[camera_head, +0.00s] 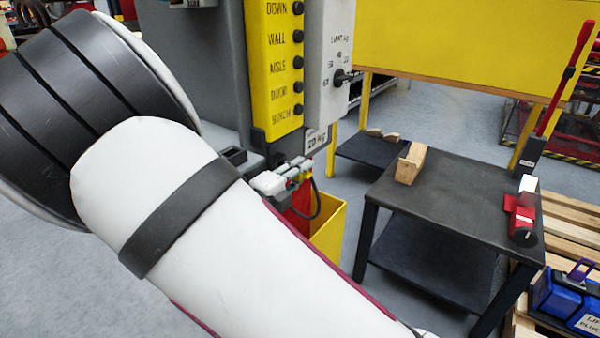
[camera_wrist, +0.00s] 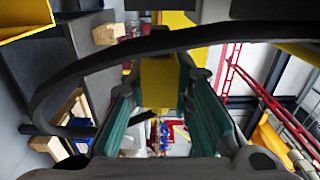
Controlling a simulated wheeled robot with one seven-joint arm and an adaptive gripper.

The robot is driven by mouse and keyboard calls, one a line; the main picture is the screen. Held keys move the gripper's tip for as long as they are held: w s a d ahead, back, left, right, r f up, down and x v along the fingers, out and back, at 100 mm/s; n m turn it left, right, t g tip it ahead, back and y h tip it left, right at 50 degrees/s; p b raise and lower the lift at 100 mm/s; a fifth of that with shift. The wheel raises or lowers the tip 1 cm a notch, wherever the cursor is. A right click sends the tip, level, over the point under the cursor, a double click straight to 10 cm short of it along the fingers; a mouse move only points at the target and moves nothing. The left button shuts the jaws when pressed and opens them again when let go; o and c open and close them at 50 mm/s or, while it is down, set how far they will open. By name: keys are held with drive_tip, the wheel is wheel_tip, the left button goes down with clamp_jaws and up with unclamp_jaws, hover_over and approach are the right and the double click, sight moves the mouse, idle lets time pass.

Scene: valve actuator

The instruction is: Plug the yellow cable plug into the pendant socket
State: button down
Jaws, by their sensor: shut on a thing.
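The yellow plug (camera_wrist: 160,82) sits between the two teal-padded fingers of my gripper (camera_wrist: 163,100) in the wrist view, and my gripper is shut on it. Its black cable (camera_wrist: 75,82) arches across that view and curves down at the left. In the head view my gripper (camera_head: 300,172) is small, partly behind my arm, just below the pendant. The plug shows there only as a small yellow spot, and the cable (camera_head: 319,203) hangs in a loop. The pendant (camera_head: 275,65) has a yellow button strip and a grey dial panel. I cannot make out its socket.
A yellow bin (camera_head: 331,232) stands below my gripper. To the right, a dark table (camera_head: 450,190) carries a wooden block (camera_head: 411,164) and a red device (camera_head: 522,218). A blue case (camera_head: 567,297) lies on pallets at the lower right. A yellow panel (camera_head: 465,45) stands behind.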

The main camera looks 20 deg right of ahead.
drive_tip(key=shift+w+a, duration=0.85)
drive_tip(key=shift+w, duration=0.3)
idle(0.4)
drive_tip(key=c, duration=1.3)
unclamp_jaws()
drive_tip(key=shift+c, duration=0.2)
drive_tip(key=shift+a, duration=0.1)
drive_tip(key=v, duration=1.2)
